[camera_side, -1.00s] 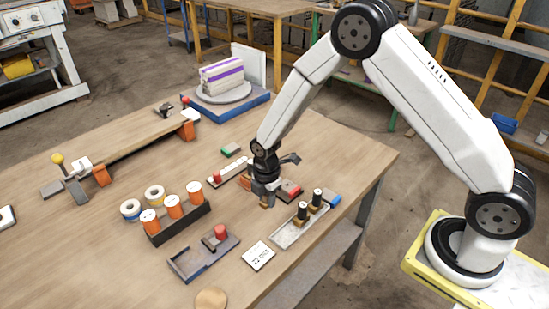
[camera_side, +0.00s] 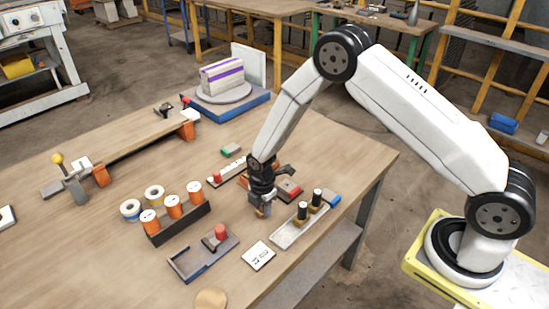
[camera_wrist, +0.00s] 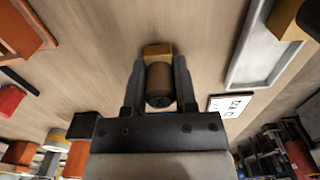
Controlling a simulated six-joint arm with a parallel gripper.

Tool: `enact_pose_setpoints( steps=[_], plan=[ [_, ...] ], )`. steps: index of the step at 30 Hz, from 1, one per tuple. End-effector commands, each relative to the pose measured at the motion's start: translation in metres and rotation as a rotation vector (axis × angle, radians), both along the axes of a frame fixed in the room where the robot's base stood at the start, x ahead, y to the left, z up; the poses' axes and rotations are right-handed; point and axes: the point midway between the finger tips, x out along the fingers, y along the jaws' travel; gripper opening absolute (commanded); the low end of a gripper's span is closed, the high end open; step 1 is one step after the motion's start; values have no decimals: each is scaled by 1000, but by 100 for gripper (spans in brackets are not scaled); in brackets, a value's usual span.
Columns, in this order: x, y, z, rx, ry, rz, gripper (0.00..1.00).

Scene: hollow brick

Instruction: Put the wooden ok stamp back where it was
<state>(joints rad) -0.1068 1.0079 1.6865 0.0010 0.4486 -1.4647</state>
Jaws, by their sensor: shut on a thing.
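My gripper (camera_side: 263,207) is shut on the wooden stamp, low over the table and left of the grey tray. In the wrist view the stamp's dark brown round handle (camera_wrist: 159,84) is between the two fingers, with its light wooden block (camera_wrist: 157,50) beyond the fingertips. I cannot tell whether the block touches the table. The grey tray (camera_side: 286,238) holds two black-handled stamps (camera_side: 302,211) towards its far right end; its near left part is empty. The tray also shows in the wrist view (camera_wrist: 241,60) at upper right. The printed face of the held stamp is hidden.
A white printed card (camera_side: 258,256) lies in front of the tray. The table's right edge is near the tray.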

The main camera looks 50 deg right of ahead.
Motion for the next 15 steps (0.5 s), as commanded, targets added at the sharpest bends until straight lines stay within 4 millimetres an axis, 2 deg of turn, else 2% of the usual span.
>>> enact_pose_setpoints(
  steps=[12, 13, 15],
  plan=[
    [1, 0, -3, 0, -2, 0, 0],
    [1, 0, -3, 0, -2, 0, 41],
    [1, 0, -3, 0, -2, 0, 64]
  ],
)
